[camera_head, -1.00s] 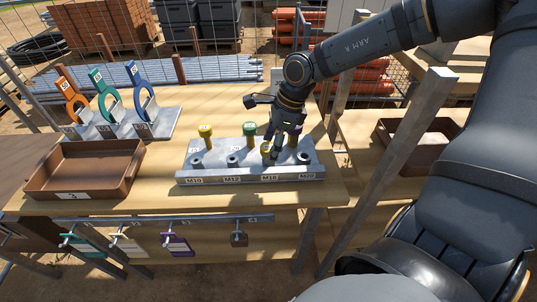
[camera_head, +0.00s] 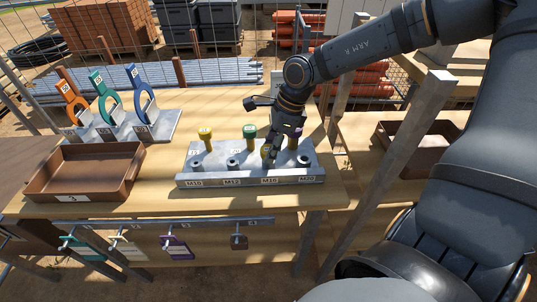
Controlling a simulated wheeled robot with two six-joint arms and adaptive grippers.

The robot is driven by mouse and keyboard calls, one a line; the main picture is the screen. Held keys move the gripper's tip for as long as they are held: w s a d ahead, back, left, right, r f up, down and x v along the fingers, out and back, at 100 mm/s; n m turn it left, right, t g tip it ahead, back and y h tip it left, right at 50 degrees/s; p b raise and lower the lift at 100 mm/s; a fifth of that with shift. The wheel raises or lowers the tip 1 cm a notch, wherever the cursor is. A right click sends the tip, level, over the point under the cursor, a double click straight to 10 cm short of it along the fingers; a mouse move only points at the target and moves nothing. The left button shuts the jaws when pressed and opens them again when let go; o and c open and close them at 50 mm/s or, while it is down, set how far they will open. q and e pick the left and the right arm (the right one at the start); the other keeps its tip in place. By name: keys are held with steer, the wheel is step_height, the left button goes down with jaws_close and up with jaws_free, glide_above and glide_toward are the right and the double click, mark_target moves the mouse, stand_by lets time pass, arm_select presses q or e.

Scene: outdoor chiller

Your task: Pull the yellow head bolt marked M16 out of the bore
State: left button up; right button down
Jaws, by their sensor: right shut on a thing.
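The grey bolt block (camera_head: 250,181) stands on the wooden table, with M10, M12, M16 and M20 labels along its front. My right gripper (camera_head: 269,155) comes down from above at the M16 position. It is shut on the yellow head bolt (camera_head: 266,149), whose head shows only in part between the dark fingers. The bolt's shank and the bore are hidden, so I cannot tell how deep it sits. Another yellow head bolt (camera_head: 205,134) stands upright at the back left of the block, and a green head bolt (camera_head: 249,131) beside it. My left gripper is not in view.
A purple-marked piece (camera_head: 297,131) shows just behind my right gripper, close to it. A brown tray (camera_head: 83,190) marked 3 lies left of the block. Ring gauges stand on a grey rack (camera_head: 160,127) at the back left. A metal post (camera_head: 385,180) rises at the right.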

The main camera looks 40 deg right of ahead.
steer(key=shift+r, duration=0.55)
steer(key=shift+r, duration=0.1)
steer(key=shift+r+p, duration=2)
steer(key=shift+r, duration=0.8)
steer(key=c, duration=1.4)
jaws_free()
jaws_close()
